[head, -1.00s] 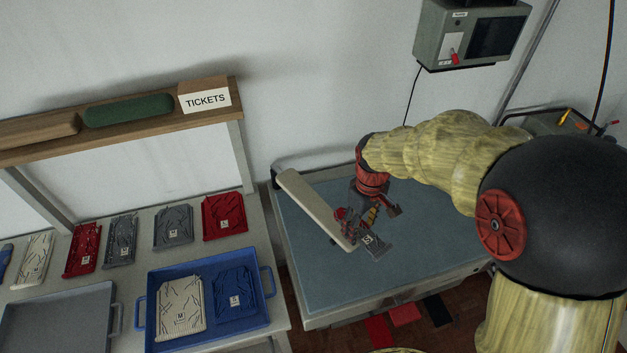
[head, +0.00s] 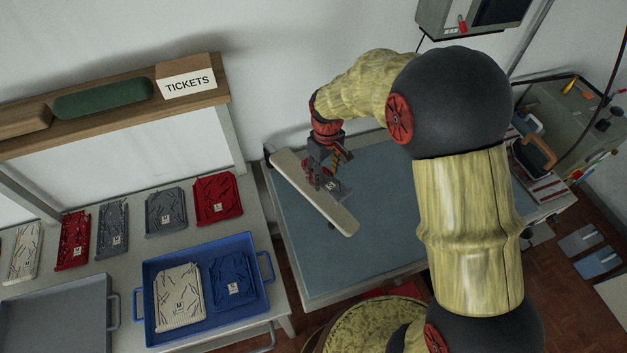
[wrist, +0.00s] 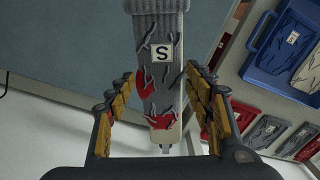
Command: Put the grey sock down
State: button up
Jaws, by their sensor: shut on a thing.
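The grey sock (wrist: 162,60) has a ribbed cuff, an "S" tag, dark loose strands and red patches in the wrist view. My gripper (wrist: 160,78) is shut on it, with a finger on each side. In the head view my gripper (head: 318,182) is over the pale narrow board (head: 335,215) on the blue-grey tabletop (head: 385,235), and a grey bit of the sock (head: 342,190) shows beside it. The board (wrist: 187,118) shows behind the sock in the wrist view. I cannot tell whether the sock touches the board.
A blue tray (head: 205,312) with a cream and a blue knitted piece stands on the left table. Several red, grey and cream pieces lie behind it. An empty grey tray (head: 60,310) is at the left. The tabletop right of the board is clear.

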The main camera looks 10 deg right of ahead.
jog(key=w+a+f, duration=0.1)
jog(key=a+f, duration=0.1)
jog(key=f, duration=0.1)
jog(key=w+a+f, duration=0.1)
jog(key=f, duration=0.1)
jog(key=shift+w+f, duration=0.2)
jog(key=shift+w, duration=0.15)
jog(key=shift+d+f+p, duration=0.1)
jog(key=shift+f+p, duration=0.3)
jog(key=shift+f, duration=1.05)
jog(key=shift+f, duration=0.15)
jog(key=o, duration=0.9)
jog(key=shift+o, duration=0.3)
